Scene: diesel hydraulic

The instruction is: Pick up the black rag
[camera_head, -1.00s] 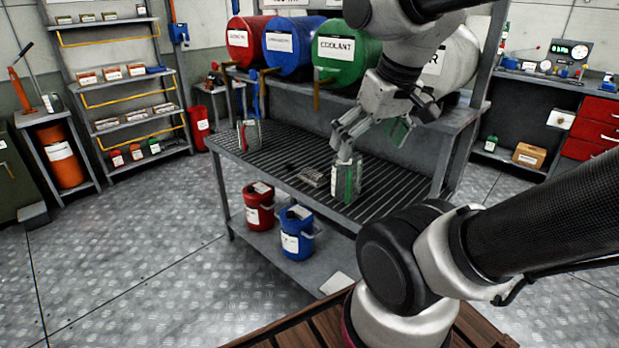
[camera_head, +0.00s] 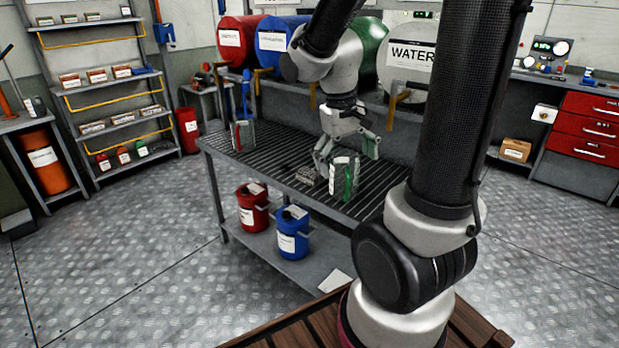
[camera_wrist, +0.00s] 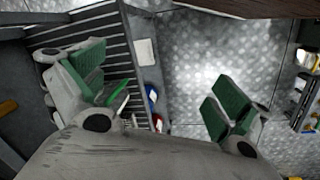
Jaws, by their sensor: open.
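I cannot make out a black rag for certain in either view. A small grey, folded-looking item (camera_head: 308,176) lies on the slatted bench top (camera_head: 285,163); I cannot tell if it is cloth. My gripper (camera_head: 346,152) is over the bench, close to this item, with its fingers spread. A clear-and-green container (camera_head: 345,183) stands on the slats at the gripper, partly behind or below the fingers. In the wrist view my gripper (camera_wrist: 160,90) shows two green finger pads wide apart, with nothing held between them.
Another container (camera_head: 243,135) stands at the bench's left end. A red can (camera_head: 252,208) and a blue can (camera_head: 293,236) stand on the lower shelf. Drums, including a white WATER drum (camera_head: 408,72), lie behind the bench. The floor left of the bench is clear.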

